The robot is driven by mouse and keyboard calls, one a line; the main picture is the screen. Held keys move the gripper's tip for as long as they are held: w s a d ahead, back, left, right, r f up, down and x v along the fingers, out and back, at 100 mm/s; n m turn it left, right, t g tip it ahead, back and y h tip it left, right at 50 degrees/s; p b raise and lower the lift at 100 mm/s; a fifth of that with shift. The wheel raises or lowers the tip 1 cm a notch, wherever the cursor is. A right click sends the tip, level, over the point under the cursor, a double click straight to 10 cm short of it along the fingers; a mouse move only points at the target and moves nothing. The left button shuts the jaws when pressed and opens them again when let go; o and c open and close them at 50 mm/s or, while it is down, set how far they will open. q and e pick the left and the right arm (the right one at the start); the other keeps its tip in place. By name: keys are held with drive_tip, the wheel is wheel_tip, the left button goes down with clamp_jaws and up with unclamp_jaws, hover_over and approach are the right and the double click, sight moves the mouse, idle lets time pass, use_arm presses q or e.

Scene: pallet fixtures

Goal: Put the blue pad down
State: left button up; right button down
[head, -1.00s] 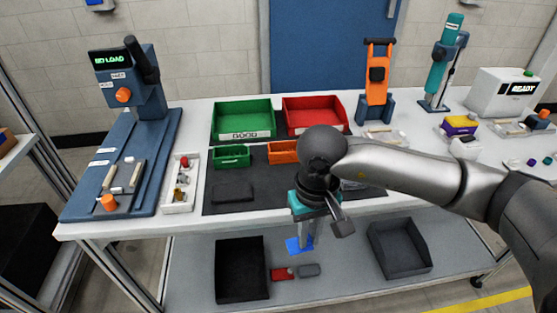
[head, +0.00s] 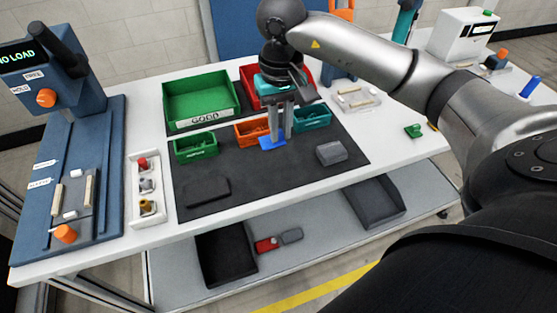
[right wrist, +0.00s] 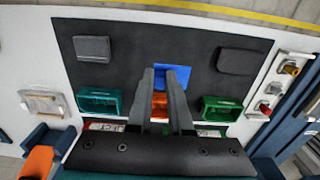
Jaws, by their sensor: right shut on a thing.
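My right gripper (head: 279,137) points down over the dark mat (head: 235,160) and is shut on the blue pad (head: 271,143). The pad is at the fingertips, just in front of the small orange bin (head: 251,131). In the right wrist view the pad (right wrist: 176,73) shows between and beyond the fingertips (right wrist: 162,72), with dark mat around it. I cannot tell whether the pad touches the mat or hangs slightly above it. My left gripper is in neither view.
A grey block (head: 331,152) lies on the mat to the right, and a dark flat block (head: 207,190) at front left. A green bin (head: 195,147) and a teal bin (head: 312,118) flank the orange one. The mat's middle front is clear.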

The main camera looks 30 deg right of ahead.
wheel_tip(320, 180, down, 10)
drive_tip(key=shift+f, duration=0.25)
drive_tip(key=shift+b, duration=0.3)
drive_tip(key=shift+f, duration=0.2)
drive_tip(key=c, duration=0.8)
unclamp_jaws()
drive_tip(key=shift+c, duration=0.2)
drive_tip(key=shift+r, duration=0.1)
wheel_tip(320, 180, up, 12)
drive_tip(key=shift+r+p, duration=0.15)
drive_tip(key=shift+p, duration=0.15)
drive_tip(key=shift+a, duration=0.1)
